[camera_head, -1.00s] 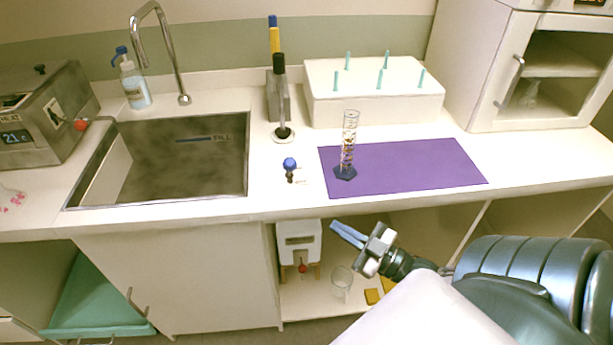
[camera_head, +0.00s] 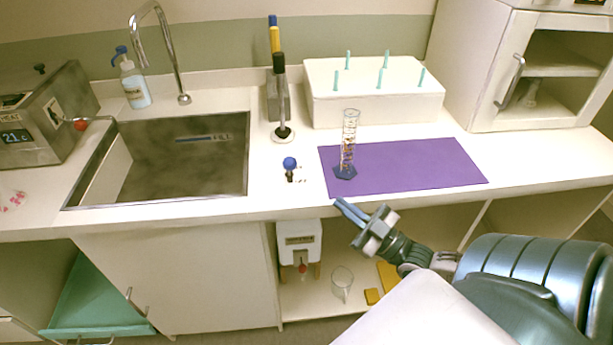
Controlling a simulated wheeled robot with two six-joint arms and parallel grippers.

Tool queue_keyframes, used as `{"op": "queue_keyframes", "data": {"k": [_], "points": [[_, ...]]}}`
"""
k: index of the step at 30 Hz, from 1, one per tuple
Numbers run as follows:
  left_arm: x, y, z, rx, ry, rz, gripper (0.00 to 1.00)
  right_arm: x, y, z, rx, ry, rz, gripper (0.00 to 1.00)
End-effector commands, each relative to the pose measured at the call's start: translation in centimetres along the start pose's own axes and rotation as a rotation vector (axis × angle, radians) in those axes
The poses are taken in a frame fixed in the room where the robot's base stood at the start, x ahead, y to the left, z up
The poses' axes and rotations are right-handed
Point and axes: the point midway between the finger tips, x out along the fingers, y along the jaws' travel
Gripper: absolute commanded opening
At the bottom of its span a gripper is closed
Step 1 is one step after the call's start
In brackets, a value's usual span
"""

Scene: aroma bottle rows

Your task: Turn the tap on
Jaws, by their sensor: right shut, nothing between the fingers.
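A chrome tap (camera_head: 170,45) with a curved neck stands behind the sink (camera_head: 247,165), its spout over the basin. No water shows at the spout. A small device with a blue ball-shaped top (camera_head: 290,163) stands on the counter to the right of the sink; I cannot tell whether it belongs to the tap. My right gripper (camera_head: 341,206) is shut and empty, near the counter's front edge just below the purple mat. It is to the right of the blue-topped device and apart from it. My left gripper is out of view.
A glass cylinder (camera_head: 349,140) stands on the purple mat (camera_head: 430,165). A soap bottle (camera_head: 135,88) is left of the tap. A white box with teal pegs (camera_head: 375,105) is at the back. Below the counter are a white container with a red spigot (camera_head: 299,240) and a glass beaker (camera_head: 342,280).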

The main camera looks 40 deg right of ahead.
Motion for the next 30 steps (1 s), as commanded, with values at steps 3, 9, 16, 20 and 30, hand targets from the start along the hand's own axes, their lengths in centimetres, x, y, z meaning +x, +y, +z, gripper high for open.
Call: {"op": "queue_keyframes", "data": {"k": [3, 9, 16, 20, 30], "points": [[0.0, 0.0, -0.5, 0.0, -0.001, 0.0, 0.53, 2.3, 0.1, 0.0, -0.001, 0.006, 0.003, 0.0], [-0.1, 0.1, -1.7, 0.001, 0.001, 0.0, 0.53, 5.7, 0.0, 0.0, 0.001, 0.005, 0.004, 0.0], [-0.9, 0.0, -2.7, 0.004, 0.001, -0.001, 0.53, 9.1, 0.0, 0.0, -0.001, 0.004, 0.002, 0.0], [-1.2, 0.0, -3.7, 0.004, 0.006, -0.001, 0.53, 10.3, 0.0, 0.1, 0.001, 0.003, 0.002, 0.0], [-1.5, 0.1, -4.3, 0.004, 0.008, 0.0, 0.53, 11.1, 0.0, 0.0, 0.001, -0.001, 0.0, 0.0]]}}
